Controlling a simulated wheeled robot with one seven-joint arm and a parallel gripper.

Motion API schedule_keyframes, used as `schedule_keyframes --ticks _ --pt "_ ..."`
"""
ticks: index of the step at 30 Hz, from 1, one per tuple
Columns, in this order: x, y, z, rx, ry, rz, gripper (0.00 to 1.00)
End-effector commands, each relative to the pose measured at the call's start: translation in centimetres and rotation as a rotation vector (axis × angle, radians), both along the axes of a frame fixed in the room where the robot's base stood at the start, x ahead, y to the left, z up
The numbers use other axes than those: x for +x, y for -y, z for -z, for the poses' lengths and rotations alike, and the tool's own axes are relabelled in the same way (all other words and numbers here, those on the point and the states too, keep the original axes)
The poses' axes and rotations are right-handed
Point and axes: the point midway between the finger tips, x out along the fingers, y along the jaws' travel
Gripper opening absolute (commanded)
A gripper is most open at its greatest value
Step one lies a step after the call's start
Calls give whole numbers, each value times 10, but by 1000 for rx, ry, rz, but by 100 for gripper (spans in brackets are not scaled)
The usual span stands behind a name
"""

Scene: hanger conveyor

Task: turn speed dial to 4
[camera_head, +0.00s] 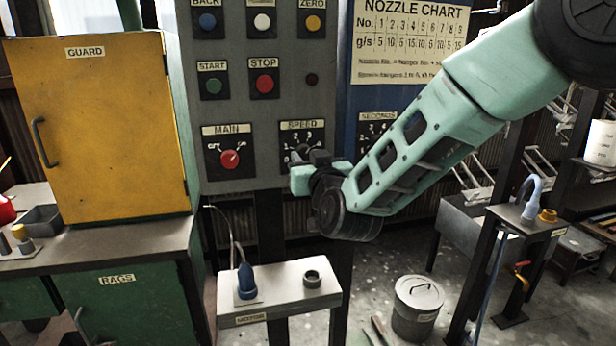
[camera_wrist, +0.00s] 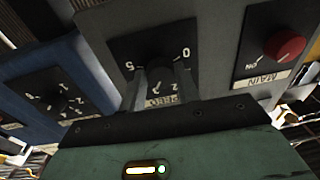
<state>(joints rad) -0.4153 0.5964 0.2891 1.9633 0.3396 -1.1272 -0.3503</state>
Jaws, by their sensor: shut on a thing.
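The speed dial (camera_wrist: 158,68) is a dark knob on a black plate on the grey control panel (camera_head: 225,105). The plate is labelled SPEED (camera_head: 302,126) in the head view. My gripper (camera_wrist: 161,82) is shut on the dial, with one finger on each side of the knob in the wrist view. In the head view my gripper (camera_head: 302,160) covers most of the dial. The numbers 0, 2 and 5 show around it in the wrist view, which sees the panel upside down. The fingers hide part of the scale, and I cannot tell where the pointer stands.
The red MAIN switch (camera_head: 229,159) sits just left of the dial. START (camera_head: 212,85) and STOP (camera_head: 265,83) buttons are above. A motor stand (camera_head: 285,290) is below.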

Motion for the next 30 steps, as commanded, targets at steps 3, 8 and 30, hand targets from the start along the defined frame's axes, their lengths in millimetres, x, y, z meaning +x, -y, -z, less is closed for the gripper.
schedule_keyframes --ticks 3,8,30 --pt "0 0 6 108 -30 -1 9" --pt "-1 -1 6 245 -70 -1 9" --pt "-1 -3 1 567 -166 0 9"
